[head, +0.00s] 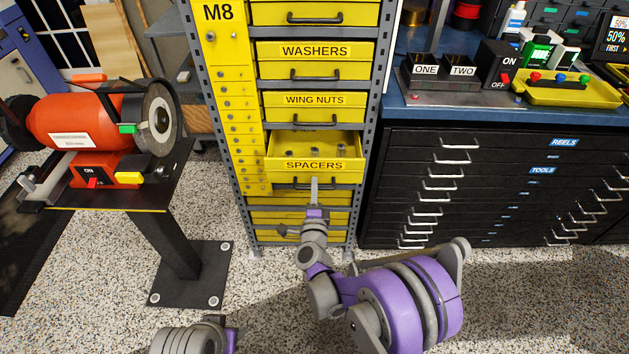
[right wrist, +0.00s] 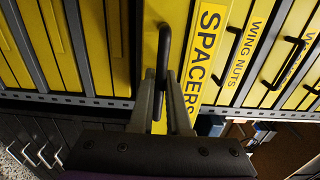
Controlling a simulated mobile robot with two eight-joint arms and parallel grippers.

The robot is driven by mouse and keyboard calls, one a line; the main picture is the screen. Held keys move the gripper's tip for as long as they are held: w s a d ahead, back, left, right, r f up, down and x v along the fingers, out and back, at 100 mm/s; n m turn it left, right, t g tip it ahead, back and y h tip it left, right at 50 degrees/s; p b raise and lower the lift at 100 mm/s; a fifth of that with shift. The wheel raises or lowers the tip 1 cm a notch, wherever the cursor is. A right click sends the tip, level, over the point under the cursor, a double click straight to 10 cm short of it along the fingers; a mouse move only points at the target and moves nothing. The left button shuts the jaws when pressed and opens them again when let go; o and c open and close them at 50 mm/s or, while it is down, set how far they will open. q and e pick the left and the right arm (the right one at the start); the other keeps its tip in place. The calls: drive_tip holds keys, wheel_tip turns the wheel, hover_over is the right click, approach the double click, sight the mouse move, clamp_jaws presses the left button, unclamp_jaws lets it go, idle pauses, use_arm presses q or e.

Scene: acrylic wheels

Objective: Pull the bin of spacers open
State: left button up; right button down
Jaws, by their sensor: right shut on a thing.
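The yellow spacers bin (head: 313,166) stands pulled out from the yellow rack in the head view, with its open top showing a few small parts inside. Its label and front also show in the right wrist view (right wrist: 207,60). Its dark handle (right wrist: 163,58) runs between my right gripper's fingers. My right gripper (head: 314,184) is at the bin's front, shut on the handle; in the right wrist view the two grey fingers (right wrist: 165,92) close around it. Part of the handle is hidden by the fingers. My left gripper does not show clearly; only a piece of my left arm is at the bottom edge.
Closed wing nuts (head: 315,101) and washers (head: 315,51) bins sit above the spacers bin. A red bench grinder (head: 85,122) on a stand is at the left. A black drawer cabinet (head: 480,180) is at the right. Speckled floor in front is open.

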drive_tip(key=s, duration=0.7)
drive_tip(key=shift+s+b, duration=0.35)
drive_tip(key=c, duration=0.9)
unclamp_jaws()
drive_tip(key=s, duration=1)
drive_tip(key=shift+s, duration=0.4)
